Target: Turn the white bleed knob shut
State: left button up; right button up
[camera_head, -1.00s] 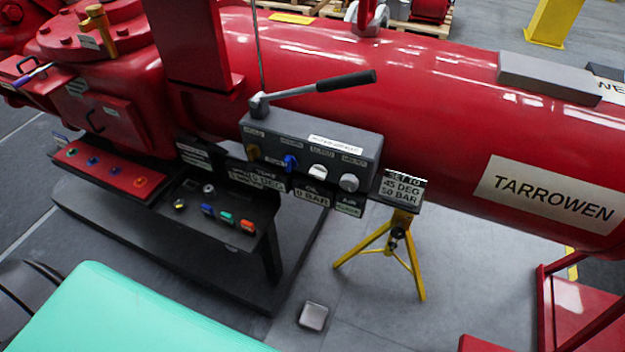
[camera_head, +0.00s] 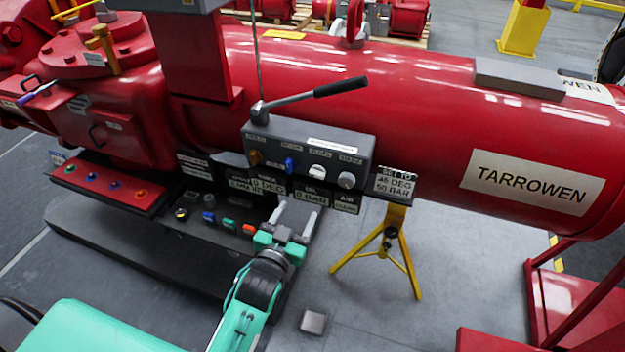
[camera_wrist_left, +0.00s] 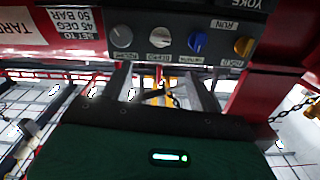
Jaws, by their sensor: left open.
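The white knob (camera_head: 317,171) is on the front of a grey control box (camera_head: 300,135), between a blue knob (camera_head: 289,165) and a light grey knob (camera_head: 346,180). The white knob also shows in the left wrist view (camera_wrist_left: 160,37), where the picture is upside down. The small lettering by the knobs is hard to read. My left gripper (camera_head: 294,217) is open and empty, below and in front of the box, with its fingers pointing up toward it. In the wrist view the fingers (camera_wrist_left: 163,88) stand apart, short of the knob row. My right gripper is not in view.
A gold knob (camera_head: 254,157) is at the box's left end. A lever with a black grip (camera_head: 340,87) rises above the box. Label plates (camera_head: 312,193) hang under it. A tray with coloured parts (camera_head: 228,224) lies left of my gripper. A yellow stand (camera_head: 388,240) is to the right.

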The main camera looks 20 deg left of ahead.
aim_at(316, 175)
pick_arm(q)
jog(key=w+p, duration=0.1)
jog(key=w, duration=0.5)
jog(key=w+p, duration=0.1)
jog(key=w, duration=0.5)
jog(key=shift+w+d+r+p, duration=0.15)
jog(key=shift+d+p, duration=0.05)
jog(key=shift+p, duration=0.1)
jog(key=shift+w, duration=0.8)
jog(key=c, duration=1)
